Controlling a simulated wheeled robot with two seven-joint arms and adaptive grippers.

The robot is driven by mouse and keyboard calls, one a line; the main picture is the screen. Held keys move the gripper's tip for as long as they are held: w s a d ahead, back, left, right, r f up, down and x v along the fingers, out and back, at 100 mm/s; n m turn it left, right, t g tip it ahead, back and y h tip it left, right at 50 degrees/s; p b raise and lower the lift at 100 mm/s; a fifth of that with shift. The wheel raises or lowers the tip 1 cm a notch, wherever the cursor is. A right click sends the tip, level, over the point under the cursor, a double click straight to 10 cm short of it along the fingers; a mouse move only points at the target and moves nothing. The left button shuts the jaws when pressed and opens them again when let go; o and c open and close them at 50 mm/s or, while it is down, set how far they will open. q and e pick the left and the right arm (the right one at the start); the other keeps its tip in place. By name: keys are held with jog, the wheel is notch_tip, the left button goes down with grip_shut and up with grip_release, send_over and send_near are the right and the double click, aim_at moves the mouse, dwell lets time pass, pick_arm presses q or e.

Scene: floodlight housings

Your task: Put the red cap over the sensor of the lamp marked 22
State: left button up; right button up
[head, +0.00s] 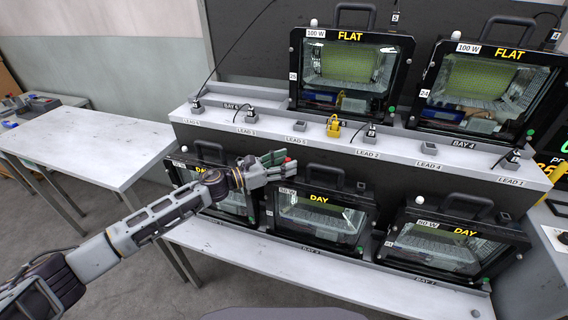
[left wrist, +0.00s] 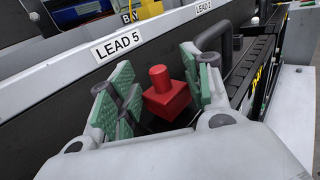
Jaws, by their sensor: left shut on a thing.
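My left gripper (head: 280,163) reaches in from the left and is in front of the upper shelf's edge, above the lower middle lamp (head: 318,218). It is shut on the red cap (head: 289,160). In the left wrist view the red cap (left wrist: 167,94), a square block with a round knob, sits between the green finger pads (left wrist: 165,92). Three DAY lamps stand on the lower shelf: left (head: 222,196), middle, and right (head: 450,243). I cannot read the number 22 on any of them. My right gripper is out of view.
Two FLAT lamps (head: 350,72) (head: 485,90) stand on the upper shelf (head: 215,116), tagged 25 and 24. Lead plugs and a yellow item (head: 333,127) sit along its edge. A mostly bare white table (head: 85,140) stands at left.

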pick_arm(q)
jog(key=o, duration=1)
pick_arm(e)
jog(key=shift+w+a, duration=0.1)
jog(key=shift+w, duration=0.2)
pick_arm(q)
jog(key=shift+r, duration=0.1)
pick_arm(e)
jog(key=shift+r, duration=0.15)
